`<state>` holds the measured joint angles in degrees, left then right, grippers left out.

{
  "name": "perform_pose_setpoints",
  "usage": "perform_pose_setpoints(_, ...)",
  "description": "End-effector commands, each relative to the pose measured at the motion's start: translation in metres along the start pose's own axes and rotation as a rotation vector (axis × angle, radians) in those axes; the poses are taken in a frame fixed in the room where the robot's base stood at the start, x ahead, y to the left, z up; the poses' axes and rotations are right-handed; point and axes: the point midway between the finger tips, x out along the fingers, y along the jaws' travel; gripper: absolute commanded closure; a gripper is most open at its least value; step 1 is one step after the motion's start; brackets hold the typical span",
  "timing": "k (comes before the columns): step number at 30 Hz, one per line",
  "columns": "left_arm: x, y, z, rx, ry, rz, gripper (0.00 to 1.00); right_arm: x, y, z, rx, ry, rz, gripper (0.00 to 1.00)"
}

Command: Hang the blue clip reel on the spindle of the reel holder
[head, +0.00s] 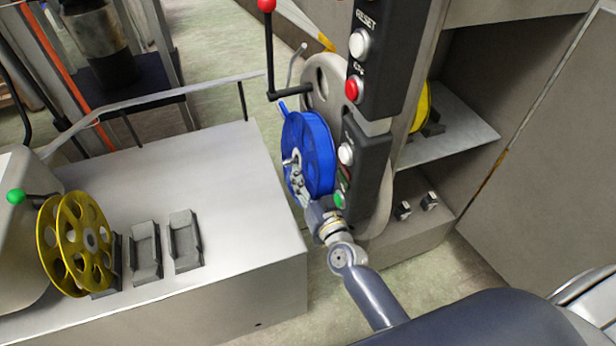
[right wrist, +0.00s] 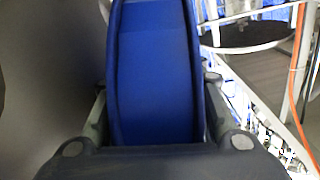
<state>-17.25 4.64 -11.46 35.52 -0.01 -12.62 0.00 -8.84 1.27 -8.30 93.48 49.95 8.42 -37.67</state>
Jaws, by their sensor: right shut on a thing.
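The blue clip reel (head: 316,150) is upright in the middle of the head view, in front of the grey round plate of the reel holder (head: 325,85). My right gripper (head: 297,172) is shut on the reel at its near left side. In the right wrist view the reel (right wrist: 153,75) fills the space between the two fingers (right wrist: 152,125). The spindle is hidden, so I cannot tell whether the reel is around it or only beside it. My left gripper is not in view.
A black control box (head: 366,165) with buttons stands close right of the reel. A crank with a red knob (head: 267,6) rises above it. A metal table (head: 200,215) at left carries a yellow reel (head: 75,240) and grey cradles (head: 146,250). Another yellow reel (head: 421,105) is on a shelf behind.

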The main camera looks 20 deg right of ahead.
Motion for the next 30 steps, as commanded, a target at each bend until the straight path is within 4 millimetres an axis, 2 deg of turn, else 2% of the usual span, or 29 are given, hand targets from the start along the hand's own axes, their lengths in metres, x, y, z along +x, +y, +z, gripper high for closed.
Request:
perform_pose_setpoints(1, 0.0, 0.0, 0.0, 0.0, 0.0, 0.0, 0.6, 0.003, 0.004, -0.005, -0.001, 0.01, 0.008, 0.61)
perform_pose_setpoints(4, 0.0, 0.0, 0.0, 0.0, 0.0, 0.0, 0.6, 0.003, 0.004, -0.005, -0.001, 0.01, 0.008, 0.4)
perform_pose_setpoints(18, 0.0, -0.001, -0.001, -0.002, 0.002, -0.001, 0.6, -0.004, 0.004, 0.0, -0.001, 0.0, 0.007, 0.4)
perform_pose_setpoints(23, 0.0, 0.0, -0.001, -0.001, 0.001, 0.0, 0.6, -0.025, 0.003, 0.001, -0.003, -0.001, 0.005, 0.4)
perform_pose_setpoints(30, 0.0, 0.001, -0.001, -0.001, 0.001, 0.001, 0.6, -0.075, 0.001, 0.001, -0.003, -0.001, 0.002, 0.4)
